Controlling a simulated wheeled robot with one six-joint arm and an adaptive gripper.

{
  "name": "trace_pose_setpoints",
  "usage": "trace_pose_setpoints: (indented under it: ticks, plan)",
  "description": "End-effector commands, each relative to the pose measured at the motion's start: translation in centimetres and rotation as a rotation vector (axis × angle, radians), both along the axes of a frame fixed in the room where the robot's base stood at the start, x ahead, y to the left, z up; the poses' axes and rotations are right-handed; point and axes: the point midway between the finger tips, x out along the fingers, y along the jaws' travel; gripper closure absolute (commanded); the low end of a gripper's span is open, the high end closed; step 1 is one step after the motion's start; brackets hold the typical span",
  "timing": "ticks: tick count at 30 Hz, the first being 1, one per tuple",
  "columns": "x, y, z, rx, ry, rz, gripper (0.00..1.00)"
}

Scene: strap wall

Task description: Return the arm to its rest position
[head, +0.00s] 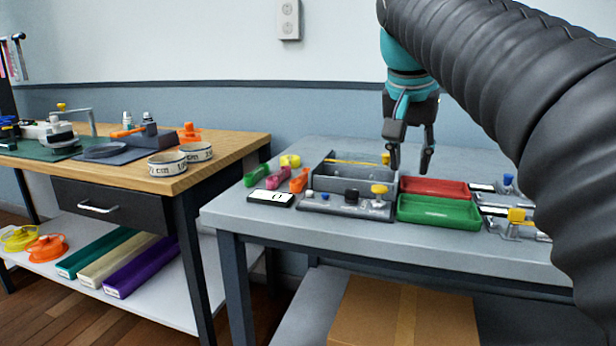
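My gripper (410,160) hangs fingers down above the grey table (270,222), in front of the wall. Its two dark fingers are apart, with nothing visible between them. The fingertips are close above the back of the red tray (435,188); I cannot tell the exact gap. My arm, in a black ribbed sleeve, fills the right side of the head view and hides part of the table's right end.
The grey table holds a green tray (438,212), a grey fixture with a yellow knob (379,190), a small display (270,197) and colored clips (298,180). A wooden bench (225,150) stands left. A cardboard box (400,315) sits below.

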Motion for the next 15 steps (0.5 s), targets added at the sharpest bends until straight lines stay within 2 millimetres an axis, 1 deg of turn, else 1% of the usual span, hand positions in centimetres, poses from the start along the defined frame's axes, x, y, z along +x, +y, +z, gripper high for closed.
trace_pose_setpoints:
  ticks: [1, 5, 8, 14, 15]
  plan:
    - [-1.2, -0.2, -1.0, -0.001, 0.001, 0.028, 0.66]
    - [-3.8, -0.3, -4.2, -0.002, -0.008, 0.117, 0.66]
    - [-5.9, -0.3, -7.1, -0.002, -0.015, 0.182, 0.66]
    - [-10.4, -0.2, -13.6, -0.001, -0.035, 0.297, 0.66]
    - [-11.3, -0.2, -15.1, -0.001, -0.040, 0.317, 0.66]
